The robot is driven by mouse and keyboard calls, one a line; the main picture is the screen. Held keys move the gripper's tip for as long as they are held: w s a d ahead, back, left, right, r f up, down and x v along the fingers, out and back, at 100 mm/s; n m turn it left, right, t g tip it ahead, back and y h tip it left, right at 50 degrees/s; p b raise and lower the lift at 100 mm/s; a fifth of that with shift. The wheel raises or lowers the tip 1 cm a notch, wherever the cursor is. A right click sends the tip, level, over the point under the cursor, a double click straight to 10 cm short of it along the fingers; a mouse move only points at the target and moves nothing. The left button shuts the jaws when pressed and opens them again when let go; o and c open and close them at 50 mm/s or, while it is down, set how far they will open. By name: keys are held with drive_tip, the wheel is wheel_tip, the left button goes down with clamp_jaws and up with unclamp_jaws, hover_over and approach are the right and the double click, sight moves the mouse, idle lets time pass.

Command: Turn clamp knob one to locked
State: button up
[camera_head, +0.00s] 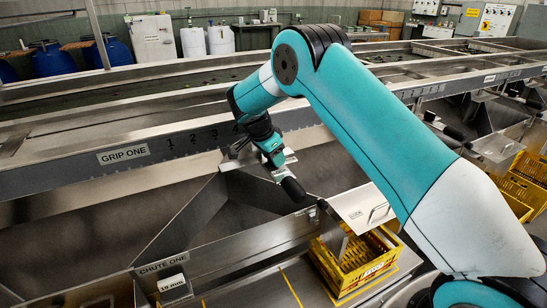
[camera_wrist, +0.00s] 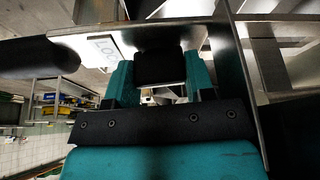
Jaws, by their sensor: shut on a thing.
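My gripper (camera_head: 275,158) is at the rail with the GRIP ONE plate (camera_head: 123,154), to the right of the numbered scale on the rail. In the wrist view my gripper's two teal fingers (camera_wrist: 158,82) stand on either side of a black block, the clamp knob (camera_wrist: 160,68), and are shut on it. In the head view my gripper hides the knob. A small pale plate with a dark mark (camera_wrist: 103,47) lies beside the knob, too small to read. A black handle (camera_head: 293,188) sticks out just below my gripper; a black cylinder (camera_wrist: 38,58) shows at the left of the wrist view.
Below the rail are steel chutes, one with a CHUTE ONE plate (camera_head: 162,263). A yellow crate (camera_head: 352,262) stands under the chute end, with a steel flap (camera_head: 362,207) above it. More yellow crates (camera_head: 520,190) are at right. Blue barrels (camera_head: 52,58) stand far behind.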

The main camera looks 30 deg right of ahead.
idle(0.4)
drive_tip(key=o, duration=0.9)
drive_tip(key=p+v, duration=0.2)
drive_tip(key=v, duration=1.5)
drive_tip(key=shift+w+r, duration=0.2)
drive_tip(key=shift+r, duration=0.1)
